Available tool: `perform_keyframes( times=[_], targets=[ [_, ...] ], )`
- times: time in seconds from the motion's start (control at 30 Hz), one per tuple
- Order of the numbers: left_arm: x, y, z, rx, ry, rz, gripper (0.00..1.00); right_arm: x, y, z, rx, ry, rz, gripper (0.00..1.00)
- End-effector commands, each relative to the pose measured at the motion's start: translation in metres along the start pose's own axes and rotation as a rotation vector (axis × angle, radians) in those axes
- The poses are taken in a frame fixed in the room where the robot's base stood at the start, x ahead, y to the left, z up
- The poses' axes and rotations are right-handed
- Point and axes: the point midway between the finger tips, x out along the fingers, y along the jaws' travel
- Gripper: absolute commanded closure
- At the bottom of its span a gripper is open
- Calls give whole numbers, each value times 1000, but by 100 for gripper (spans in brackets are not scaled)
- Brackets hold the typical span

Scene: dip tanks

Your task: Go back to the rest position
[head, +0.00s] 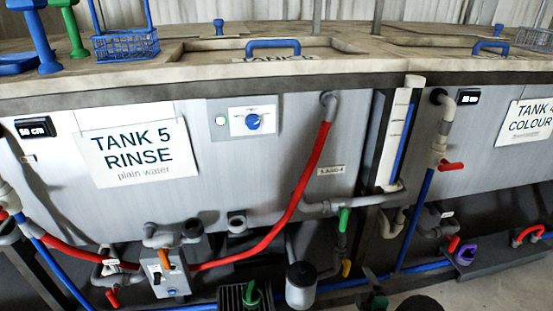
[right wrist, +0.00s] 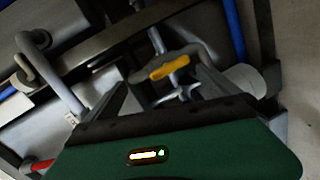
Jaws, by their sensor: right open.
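My right gripper (head: 372,278) is low in the head view, right of and below a small yellow valve handle (head: 346,268). In the right wrist view its two fingers (right wrist: 163,88) are spread, with nothing held between them. The yellow handle (right wrist: 170,67) on its grey pipe fitting shows between and beyond the fingers; I cannot tell how far away it is. My left gripper is not in view.
The tank 5 rinse front (head: 195,150) fills the left, with a red hose (head: 305,175) and a grey valve box (head: 163,272). A green lever (head: 343,220) sits above the yellow handle. Blue pipes (head: 413,222) and a red lever (head: 452,166) are at right. Floor (head: 470,292) shows lower right.

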Motion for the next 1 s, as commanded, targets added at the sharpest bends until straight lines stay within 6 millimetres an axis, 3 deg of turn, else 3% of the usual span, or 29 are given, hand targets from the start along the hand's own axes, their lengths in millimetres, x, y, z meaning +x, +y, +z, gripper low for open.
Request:
perform_keyframes(
  times=[0.03,0.17,0.27,0.3,0.5,0.8,0.9,1.0],
  targets=[
    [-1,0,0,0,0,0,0,7,32,-10,82,-38,-58,0],
    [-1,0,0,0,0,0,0,-9,81,-40,350,-180,-233,0],
    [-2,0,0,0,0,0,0,-48,108,-71,561,-306,-354,0],
    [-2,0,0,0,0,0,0,-69,115,-85,644,-361,-400,0],
    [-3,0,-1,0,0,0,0,-187,125,-145,970,-620,-580,0],
    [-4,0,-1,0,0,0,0,-338,109,-194,1231,-932,-730,0],
    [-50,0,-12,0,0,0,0,-348,153,-203,1234,-942,-732,0],
    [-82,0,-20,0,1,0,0,-356,183,-209,1233,-941,-732,0]
  ],
)
